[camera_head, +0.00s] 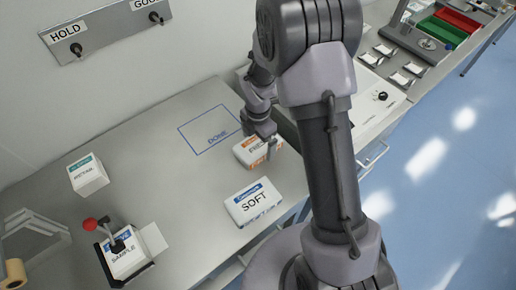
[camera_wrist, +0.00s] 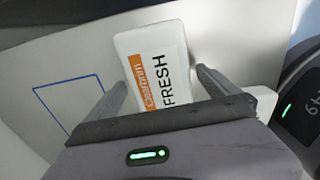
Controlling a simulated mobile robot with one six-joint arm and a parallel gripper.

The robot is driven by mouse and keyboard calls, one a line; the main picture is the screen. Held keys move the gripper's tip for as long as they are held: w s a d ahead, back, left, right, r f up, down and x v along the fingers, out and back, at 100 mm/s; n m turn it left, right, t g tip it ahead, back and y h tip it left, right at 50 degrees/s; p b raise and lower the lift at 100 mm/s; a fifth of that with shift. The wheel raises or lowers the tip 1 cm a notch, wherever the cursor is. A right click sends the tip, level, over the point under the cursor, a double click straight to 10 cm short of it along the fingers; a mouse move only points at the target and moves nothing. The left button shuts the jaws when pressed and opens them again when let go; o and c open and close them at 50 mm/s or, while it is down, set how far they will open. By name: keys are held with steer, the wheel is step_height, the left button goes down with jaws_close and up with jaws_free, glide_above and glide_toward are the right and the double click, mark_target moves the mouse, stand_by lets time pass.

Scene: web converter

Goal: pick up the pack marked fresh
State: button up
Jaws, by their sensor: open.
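The pack marked FRESH (camera_wrist: 165,68) is white with an orange label band and lies flat on the grey table. In the wrist view it sits between the two open fingers of my gripper (camera_wrist: 160,95). The fingertips reach down either side of its near part. I cannot tell whether either finger touches it. In the head view the fresh pack (camera_head: 256,154) is partly covered by my gripper (camera_head: 266,140), which is right at it.
A white pack marked SOFT (camera_head: 254,203) lies close in front. A blue DONE outline (camera_head: 190,141) is behind left on the bare table. A RETAIL box (camera_head: 88,175) and a clamped SAMPLE box (camera_head: 128,254) stand left. HOLD and GOOD hooks are on the wall.

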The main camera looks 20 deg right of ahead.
steer(key=shift+f, duration=0.85)
steer(key=shift+r, duration=0.1)
steer(key=c, duration=1.6)
